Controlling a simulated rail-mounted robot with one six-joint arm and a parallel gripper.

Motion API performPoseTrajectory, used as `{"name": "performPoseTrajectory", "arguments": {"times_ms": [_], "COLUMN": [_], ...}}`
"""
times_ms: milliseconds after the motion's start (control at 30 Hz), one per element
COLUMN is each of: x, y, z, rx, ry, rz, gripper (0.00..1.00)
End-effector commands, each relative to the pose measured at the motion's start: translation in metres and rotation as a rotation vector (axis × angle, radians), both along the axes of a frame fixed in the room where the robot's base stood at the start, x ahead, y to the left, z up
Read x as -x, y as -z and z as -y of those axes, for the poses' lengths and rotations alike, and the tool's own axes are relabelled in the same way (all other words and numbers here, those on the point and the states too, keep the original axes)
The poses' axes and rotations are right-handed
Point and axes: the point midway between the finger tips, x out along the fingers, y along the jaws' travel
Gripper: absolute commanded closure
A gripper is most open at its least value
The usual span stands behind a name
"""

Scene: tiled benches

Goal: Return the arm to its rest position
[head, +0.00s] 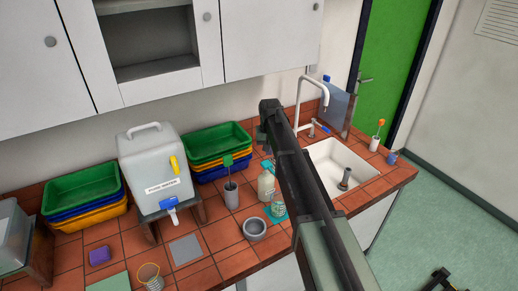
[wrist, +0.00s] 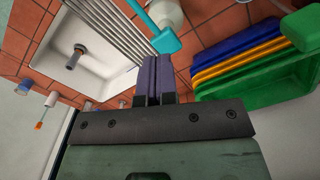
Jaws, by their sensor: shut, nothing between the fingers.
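My gripper (wrist: 158,62) shows in the wrist view with its two dark purple fingers side by side and shut, with nothing between them. It is above the tiled bench, between the white sink (wrist: 88,55) and the stacked trays (wrist: 255,60). In the head view my arm reaches up from the lower right across the bench. The fingers cannot be made out there. The arm hides part of the bench left of the sink (head: 345,165).
In the head view, stacked trays (head: 217,137), a water container (head: 150,160), a grey cup (head: 231,196), a bottle (head: 266,184) and a grey bowl (head: 254,229) stand left of the arm. The tap (head: 311,95) rises close to its right. Cupboards (head: 265,38) hang above.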

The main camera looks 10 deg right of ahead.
Motion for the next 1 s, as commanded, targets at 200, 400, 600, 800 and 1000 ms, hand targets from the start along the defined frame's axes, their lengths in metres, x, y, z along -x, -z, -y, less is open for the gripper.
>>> {"name": "performPoseTrajectory", "arguments": {"times_ms": [200, 400, 600, 800, 1000], "x": [0.205, 0.326, 0.325, 0.324, 0.324], "y": [0.088, 0.159, 0.165, 0.162, 0.162], "z": [0.000, 0.000, 0.000, 0.000, 0.000], "rx": [0.001, 0.001, 0.001, 0.001, 0.001], "ry": [-0.083, -0.104, -0.103, -0.103, -0.103], "rz": [-0.001, 0.000, 0.000, 0.000, 0.000], "gripper": [1.00, 1.00, 1.00, 1.00, 1.00]}}
